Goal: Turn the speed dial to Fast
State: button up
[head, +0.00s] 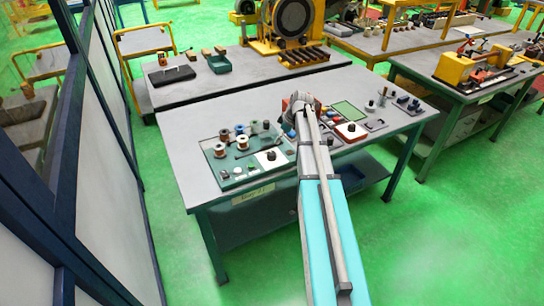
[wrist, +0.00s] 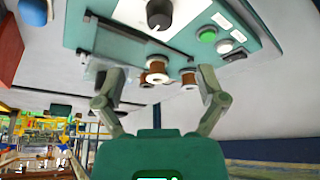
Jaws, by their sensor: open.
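A black dial (head: 271,155) sits on a white plate at the front right of a teal winding panel (head: 229,180) on the near table. A black dial on a white plate (wrist: 160,13) also shows at the top of the wrist view, on a teal panel. Its pointer mark is small and its setting cannot be read. My gripper (wrist: 160,88) is open and empty, its fingers spread and apart from the dial. In the head view, my arm reaches over the table and hides most of the gripper. A second black dial (head: 351,127) on a white plate stands right of my arm.
Copper wire spools (head: 220,151) stand on the teal panel; spools (wrist: 157,70) also show between my fingers in the wrist view. A green button (wrist: 207,35) is beside the dial. Small parts lie right of my arm. The table's left end is clear.

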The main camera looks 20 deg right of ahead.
aim_at(271, 153)
jog(key=shift+b+x, duration=5.05)
jog(key=shift+x, duration=0.8)
jog(key=shift+d, duration=0.1)
jog(key=shift+c, duration=0.3)
jog(key=c, duration=1.1)
